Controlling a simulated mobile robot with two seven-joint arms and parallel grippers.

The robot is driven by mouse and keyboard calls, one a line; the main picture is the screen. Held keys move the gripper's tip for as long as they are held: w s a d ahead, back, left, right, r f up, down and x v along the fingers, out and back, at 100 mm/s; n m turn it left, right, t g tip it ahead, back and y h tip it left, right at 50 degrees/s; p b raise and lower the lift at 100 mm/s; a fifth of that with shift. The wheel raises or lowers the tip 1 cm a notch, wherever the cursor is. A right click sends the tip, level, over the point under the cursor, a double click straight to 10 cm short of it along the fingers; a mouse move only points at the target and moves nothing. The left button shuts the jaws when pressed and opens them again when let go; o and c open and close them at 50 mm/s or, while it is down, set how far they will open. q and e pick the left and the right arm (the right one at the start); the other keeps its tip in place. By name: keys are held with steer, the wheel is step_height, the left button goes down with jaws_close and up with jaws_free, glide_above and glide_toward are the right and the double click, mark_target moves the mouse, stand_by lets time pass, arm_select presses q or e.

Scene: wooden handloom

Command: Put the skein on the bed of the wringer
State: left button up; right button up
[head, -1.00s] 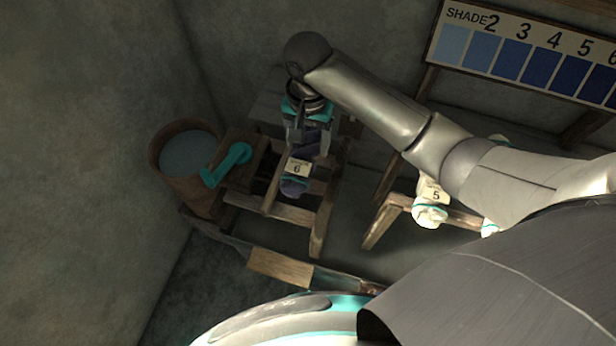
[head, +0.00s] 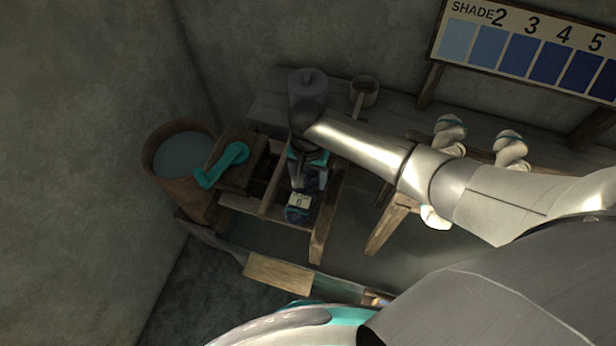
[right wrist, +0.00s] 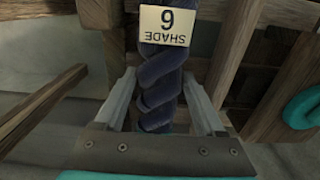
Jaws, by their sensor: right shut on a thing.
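In the right wrist view the skein (right wrist: 158,95) stands between the two fingers, tag towards the top. The wringer (head: 240,175) is a wooden frame with a teal crank, left of the skein. In the head view the skein appears over the wooden rails at the wringer's right side; I cannot tell whether it touches them. The gripper and arm hide part of the frame. My left gripper is out of view.
A wooden tub (head: 172,180) of liquid stands left of the wringer. The teal crank (head: 228,160) sticks out beside it. Pale skeins (head: 450,132) stand on the right. A shade board (head: 535,50) is at the back wall. A small wooden vessel (head: 364,92) sits on the back bench.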

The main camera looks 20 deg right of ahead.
mark_target(308, 178)
steer(key=shift+f, duration=0.1)
steer(key=o, duration=1.5)
step_height(308, 178, up, 12)
steer(key=p, duration=0.3)
